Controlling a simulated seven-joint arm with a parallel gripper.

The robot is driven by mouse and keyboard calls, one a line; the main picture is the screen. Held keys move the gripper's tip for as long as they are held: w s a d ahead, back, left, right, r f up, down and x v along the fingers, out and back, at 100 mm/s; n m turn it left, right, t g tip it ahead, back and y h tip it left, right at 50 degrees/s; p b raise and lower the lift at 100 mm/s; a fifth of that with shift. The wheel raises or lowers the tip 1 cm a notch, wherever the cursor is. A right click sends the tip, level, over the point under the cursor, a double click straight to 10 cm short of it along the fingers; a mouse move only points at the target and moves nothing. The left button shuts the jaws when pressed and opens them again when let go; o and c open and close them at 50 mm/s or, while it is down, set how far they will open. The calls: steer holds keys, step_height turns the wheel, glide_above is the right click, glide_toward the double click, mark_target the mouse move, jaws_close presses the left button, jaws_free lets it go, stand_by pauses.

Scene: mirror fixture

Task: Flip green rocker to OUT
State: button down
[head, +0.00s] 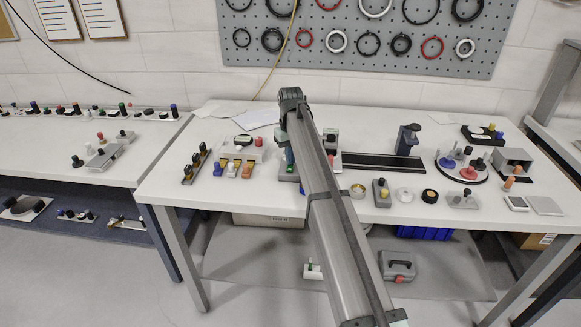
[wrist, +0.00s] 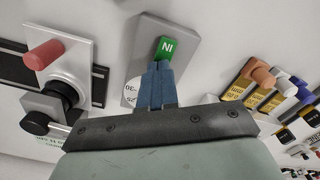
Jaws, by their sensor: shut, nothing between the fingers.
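The green rocker (wrist: 165,46) sits on a grey base plate (wrist: 180,30) in the wrist view. The word IN shows on its face, upside down in this view. My gripper (wrist: 158,68) has its blue fingers shut together and empty. The fingertips are right at the near edge of the rocker and overlap it in the picture; I cannot tell whether they touch.
A red-knobbed fixture (wrist: 45,55) stands left of the rocker in the wrist view. A row of coloured levers with yellow labels (wrist: 265,98) is to the right. In the head view, a round tray with coloured knobs (head: 463,178) stands right on the white table (head: 330,205).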

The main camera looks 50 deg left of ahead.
steer(key=shift+f, duration=0.35)
steer(key=shift+r, duration=0.15)
steer(key=shift+r, duration=3.35)
